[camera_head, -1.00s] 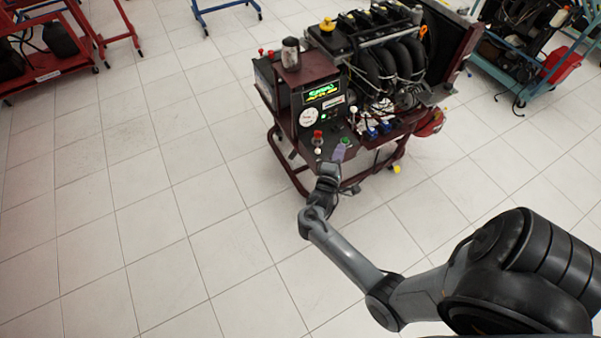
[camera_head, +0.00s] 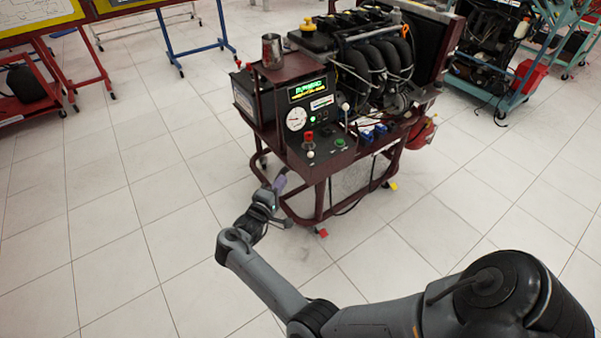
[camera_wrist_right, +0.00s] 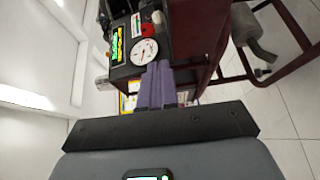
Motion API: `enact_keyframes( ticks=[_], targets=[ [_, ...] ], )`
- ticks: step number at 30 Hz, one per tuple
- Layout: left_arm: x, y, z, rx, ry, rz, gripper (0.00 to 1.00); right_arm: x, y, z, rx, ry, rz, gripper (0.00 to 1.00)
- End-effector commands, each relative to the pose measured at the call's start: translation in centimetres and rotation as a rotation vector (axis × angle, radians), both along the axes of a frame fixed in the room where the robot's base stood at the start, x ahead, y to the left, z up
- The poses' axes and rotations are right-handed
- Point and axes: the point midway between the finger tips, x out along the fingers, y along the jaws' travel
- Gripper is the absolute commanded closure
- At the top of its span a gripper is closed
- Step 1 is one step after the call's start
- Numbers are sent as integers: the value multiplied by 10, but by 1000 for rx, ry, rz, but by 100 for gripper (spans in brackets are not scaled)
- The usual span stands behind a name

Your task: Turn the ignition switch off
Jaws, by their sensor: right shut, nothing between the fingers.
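The engine trainer (camera_head: 310,88) stands on a dark red wheeled frame. Its control panel (camera_head: 325,152) carries a red knob (camera_head: 309,136), a green button (camera_head: 340,142), a white gauge (camera_head: 296,118) and a lit green display (camera_head: 307,89). I cannot tell which control is the ignition switch. My right gripper (camera_head: 280,184) is below and left of the panel, apart from it, with its purple fingers shut and empty. In the right wrist view, the shut fingers (camera_wrist_right: 157,84) point toward the gauge (camera_wrist_right: 146,51) and red knob (camera_wrist_right: 149,24). My left gripper is not in view.
A metal cup (camera_head: 272,50) stands on top of the trainer. The trainer's lower frame rail (camera_head: 330,212) is close to my right wrist. A red stand (camera_head: 40,95) is at the left and a blue-green cart (camera_head: 500,95) at the right. The tiled floor in front is clear.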

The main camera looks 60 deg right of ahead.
Motion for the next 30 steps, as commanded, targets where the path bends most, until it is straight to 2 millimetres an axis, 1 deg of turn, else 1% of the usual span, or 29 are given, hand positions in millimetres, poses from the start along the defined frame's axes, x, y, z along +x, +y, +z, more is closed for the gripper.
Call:
enact_keyframes(
  ticks=[1, 6, 21, 26, 30],
  targets=[
    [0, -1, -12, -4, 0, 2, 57, 5, 1, -5, 2, -14, 1, 100],
    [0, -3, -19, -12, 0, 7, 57, 13, 1, -1, 2, -37, 2, 100],
    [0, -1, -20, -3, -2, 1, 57, 15, 0, 0, 1, -42, 1, 100],
    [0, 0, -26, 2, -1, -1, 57, 16, -10, -1, 0, -42, 1, 100],
    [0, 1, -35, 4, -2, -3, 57, 17, -29, -4, 0, -43, -1, 100]
  ],
)
